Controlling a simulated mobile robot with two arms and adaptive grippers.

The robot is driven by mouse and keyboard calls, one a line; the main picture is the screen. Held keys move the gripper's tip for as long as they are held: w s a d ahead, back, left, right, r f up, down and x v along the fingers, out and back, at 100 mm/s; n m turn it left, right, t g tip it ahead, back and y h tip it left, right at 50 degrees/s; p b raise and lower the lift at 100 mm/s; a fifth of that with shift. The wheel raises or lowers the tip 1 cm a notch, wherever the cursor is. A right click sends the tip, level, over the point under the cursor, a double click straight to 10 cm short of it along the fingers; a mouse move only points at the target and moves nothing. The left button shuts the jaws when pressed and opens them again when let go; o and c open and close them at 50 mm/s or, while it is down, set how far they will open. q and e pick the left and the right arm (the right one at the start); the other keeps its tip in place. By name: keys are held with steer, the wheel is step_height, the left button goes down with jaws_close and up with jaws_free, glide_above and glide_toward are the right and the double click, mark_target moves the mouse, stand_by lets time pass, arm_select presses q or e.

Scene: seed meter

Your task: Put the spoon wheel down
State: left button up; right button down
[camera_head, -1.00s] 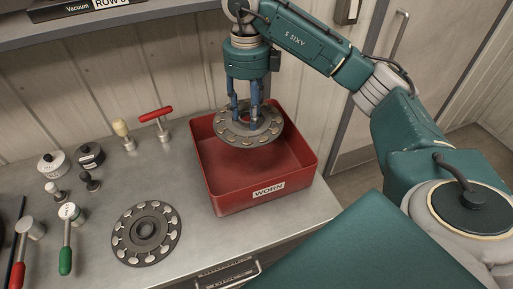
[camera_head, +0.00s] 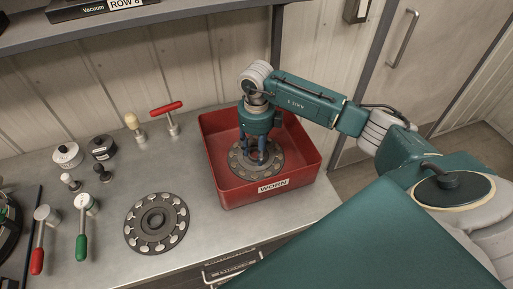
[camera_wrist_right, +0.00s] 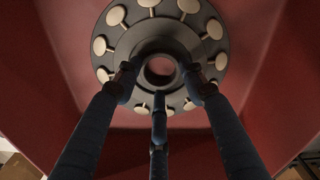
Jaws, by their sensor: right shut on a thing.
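A dark grey spoon wheel with pale round spoons around its rim (camera_head: 274,168) is inside the red bin labelled WORN (camera_head: 222,190), low near its floor. Whether it touches the floor I cannot tell. My right gripper (camera_head: 254,160) points down into the bin, with its fingers shut on the wheel's central hub. In the right wrist view the wheel (camera_wrist_right: 122,45) shows face on, with the three blue fingers of the gripper (camera_wrist_right: 160,85) around the hub. A second, similar wheel (camera_head: 136,232) lies flat on the metal bench. My left gripper is not in view.
The metal bench (camera_head: 200,205) has a clear strip between the loose wheel and the bin. A red T-handle tool (camera_head: 167,108), a tool with a pale knob (camera_head: 132,121), small knobs and handled tools stand on the left. A shelf (camera_head: 180,12) runs along the wall above.

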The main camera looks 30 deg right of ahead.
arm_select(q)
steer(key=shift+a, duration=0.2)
arm_select(e)
steer(key=shift+f, duration=0.2)
steer(key=c, duration=1)
jaws_free()
steer(key=shift+r, duration=0.1)
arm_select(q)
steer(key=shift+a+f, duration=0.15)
